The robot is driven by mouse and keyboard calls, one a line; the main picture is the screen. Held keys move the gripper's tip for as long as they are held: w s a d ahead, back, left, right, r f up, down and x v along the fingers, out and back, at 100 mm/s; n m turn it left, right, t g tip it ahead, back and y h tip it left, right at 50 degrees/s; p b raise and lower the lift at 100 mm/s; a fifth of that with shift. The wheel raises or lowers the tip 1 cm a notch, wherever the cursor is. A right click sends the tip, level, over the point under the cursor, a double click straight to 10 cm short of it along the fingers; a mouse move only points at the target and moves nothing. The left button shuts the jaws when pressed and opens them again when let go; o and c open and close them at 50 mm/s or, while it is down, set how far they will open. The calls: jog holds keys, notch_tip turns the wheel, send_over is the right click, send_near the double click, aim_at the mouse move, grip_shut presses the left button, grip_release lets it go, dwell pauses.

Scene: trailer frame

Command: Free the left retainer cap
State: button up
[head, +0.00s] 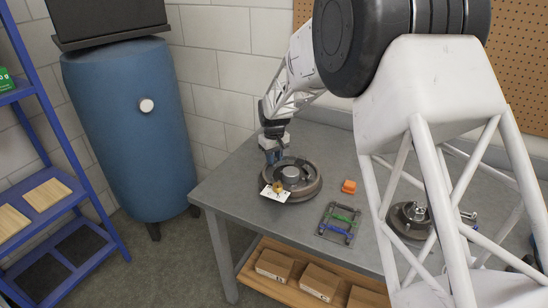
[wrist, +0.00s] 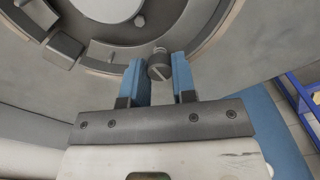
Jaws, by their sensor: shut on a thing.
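A round grey brake drum assembly (head: 312,193) lies on the workbench, and its curved rim and inner plate fill the top of the wrist view (wrist: 215,45). A small dark cylindrical cap with a slot across its face (wrist: 160,72) sits by the inside of the rim. It appears to be a retainer cap; I cannot tell whether it is the left one. My gripper (wrist: 159,66) has its blue fingers on either side of this cap and is shut on it. In the head view my gripper (head: 273,157) is at the far-left edge of the drum, and the cap is hidden there.
A white card with a yellowish piece (head: 275,193) is at the drum's front. A second hub (head: 408,217) is partly behind my arm. Bare bench (head: 235,182) shows at left.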

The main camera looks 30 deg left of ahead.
aim_at(275, 158)
jog(key=shift+n, duration=0.7)
jog(key=o, duration=0.9)
jog(key=shift+r, duration=0.15)
jog(key=shift+r, duration=3.75)
jog(key=shift+d, duration=0.1)
